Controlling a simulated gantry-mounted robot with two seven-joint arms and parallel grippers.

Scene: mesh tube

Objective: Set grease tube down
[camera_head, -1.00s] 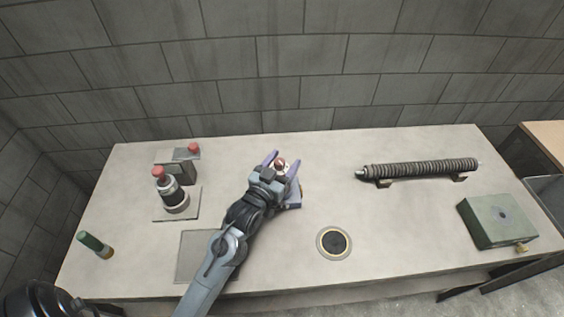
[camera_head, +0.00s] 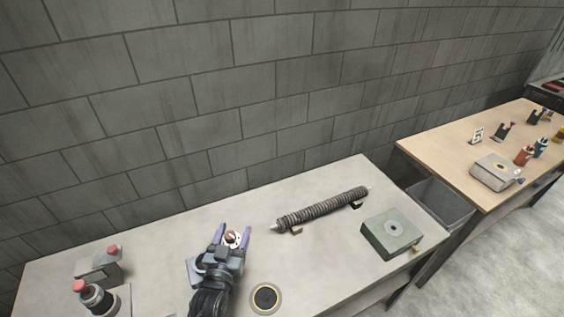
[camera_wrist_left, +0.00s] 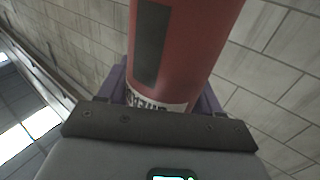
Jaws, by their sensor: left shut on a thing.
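My left gripper (camera_head: 233,236) is shut on a red grease tube (camera_wrist_left: 180,45), which fills the middle of the left wrist view. The tube has a dark stripe and a white band with dark lettering. In the head view only the tube's reddish and white end (camera_head: 232,239) shows between the purple fingers, over the grey table (camera_head: 330,262). I cannot tell whether the tube touches the table. My right gripper is not in view.
A ribbed roller (camera_head: 322,208) lies right of the gripper, with a green box (camera_head: 391,233) beyond it. A round ringed opening (camera_head: 266,298) is in front. Red-topped devices (camera_head: 95,298) stand left. A wooden table (camera_head: 450,150) with several items is at right.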

